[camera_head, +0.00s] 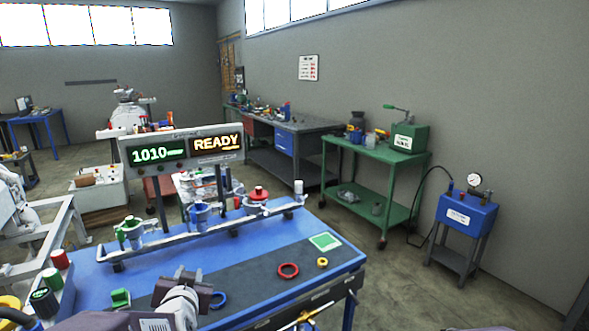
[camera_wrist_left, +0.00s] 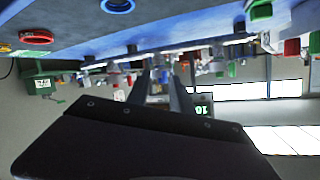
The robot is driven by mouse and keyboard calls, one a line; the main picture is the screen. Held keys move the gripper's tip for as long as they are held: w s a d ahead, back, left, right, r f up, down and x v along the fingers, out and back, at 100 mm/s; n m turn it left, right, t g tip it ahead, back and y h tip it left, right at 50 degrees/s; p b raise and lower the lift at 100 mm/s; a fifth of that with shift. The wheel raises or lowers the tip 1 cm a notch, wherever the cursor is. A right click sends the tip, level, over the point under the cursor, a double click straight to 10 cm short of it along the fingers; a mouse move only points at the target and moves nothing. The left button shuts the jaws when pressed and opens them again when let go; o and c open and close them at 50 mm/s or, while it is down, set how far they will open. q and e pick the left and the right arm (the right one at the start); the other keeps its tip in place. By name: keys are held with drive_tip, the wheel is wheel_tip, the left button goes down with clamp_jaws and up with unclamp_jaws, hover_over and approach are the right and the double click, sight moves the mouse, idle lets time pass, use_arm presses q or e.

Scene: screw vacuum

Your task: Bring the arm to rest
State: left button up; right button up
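My left gripper (camera_head: 188,272) is over the front part of the blue workbench (camera_head: 275,234), on its dark mat (camera_head: 245,272) side. Its two fingertips stand a little apart, and nothing shows between them. In the left wrist view the fingers of the left gripper (camera_wrist_left: 165,88) also show apart and empty, with the scene upside down. A blue ring (camera_head: 218,300) lies just right of the gripper in the head view. My right gripper is not in view.
A rail with valves (camera_head: 200,216) and a display (camera_head: 185,150) reading "1010" and "READY" stand behind. A green cart (camera_head: 375,152) stands beyond.

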use_arm(q)
drive_tip(key=s+d+f, duration=0.1)
drive_tip(key=s+d+f+g+h, duration=0.1)
drive_tip(key=f, duration=0.1)
drive_tip(key=s+d+f+g+h, duration=0.1)
drive_tip(key=f, duration=0.1)
drive_tip(key=shift+d+f, duration=0.1)
drive_tip(key=shift+d, duration=0.25)
drive_tip(key=s+d+f+n+g+h, duration=0.1)
drive_tip(key=s+d+f+g+h, duration=0.15)
drive_tip(key=s+f+g, duration=0.95)
drive_tip(key=s+d+f+t+b, duration=0.2)
drive_tip(key=s+f+b, duration=0.6)
drive_tip(key=f+b, duration=0.25)
wheel_tip(320, 180, up, 24)
drive_tip(key=p, duration=2.5)
drive_tip(key=shift+w+a+r, duration=0.15)
drive_tip(key=shift+a, duration=0.1)
